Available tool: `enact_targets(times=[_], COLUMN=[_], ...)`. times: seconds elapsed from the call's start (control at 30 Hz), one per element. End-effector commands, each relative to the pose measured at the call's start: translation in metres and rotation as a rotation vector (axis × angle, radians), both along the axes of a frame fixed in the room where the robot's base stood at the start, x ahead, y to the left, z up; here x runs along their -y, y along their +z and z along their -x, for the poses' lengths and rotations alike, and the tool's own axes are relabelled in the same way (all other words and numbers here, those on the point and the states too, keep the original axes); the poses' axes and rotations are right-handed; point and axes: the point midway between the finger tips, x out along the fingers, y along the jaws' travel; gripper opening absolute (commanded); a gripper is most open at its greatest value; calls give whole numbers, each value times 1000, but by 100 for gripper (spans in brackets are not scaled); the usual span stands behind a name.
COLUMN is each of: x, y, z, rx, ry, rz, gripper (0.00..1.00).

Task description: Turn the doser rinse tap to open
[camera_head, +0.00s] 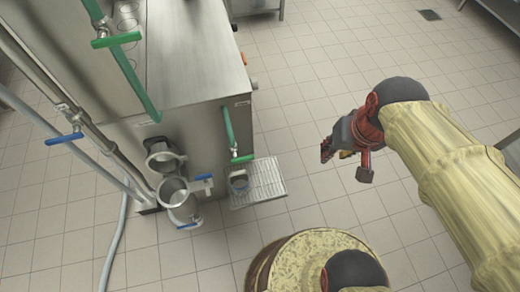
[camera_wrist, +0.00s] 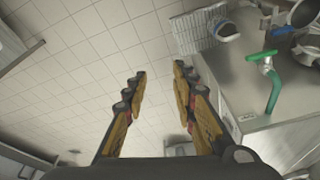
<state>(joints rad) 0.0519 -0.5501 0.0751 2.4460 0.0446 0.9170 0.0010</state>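A small green-handled tap (camera_head: 241,158) sits at the lower end of a green pipe on the machine's right side, above a grated tray. It also shows at the upper right of the wrist view (camera_wrist: 262,56). A larger green-handled tap (camera_head: 116,40) is on a green pipe at the upper left. No label shows which one is the doser rinse tap. My gripper (camera_head: 328,150) is in the air to the right of the machine, apart from both taps. In the wrist view its two fingers (camera_wrist: 160,78) are spread with nothing between them.
The steel machine (camera_head: 195,50) stands at the left. Open tiled floor (camera_head: 310,70) lies between the machine and my arm.

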Motion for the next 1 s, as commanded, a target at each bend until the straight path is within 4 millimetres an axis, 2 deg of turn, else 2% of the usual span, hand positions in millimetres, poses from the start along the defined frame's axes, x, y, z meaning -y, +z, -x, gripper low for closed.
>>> enact_targets(times=[0.27, 0.53, 0.77, 1.0], x=[-2, -19, -47, -90], y=[-24, -68, -104, -133], z=[-6, -5, 0, -1], rx=[-183, -501, -793, -1100], ry=[-60, -189, -339, -536], rz=[-63, -212, -385, -623], gripper=[27, 27, 27, 27])
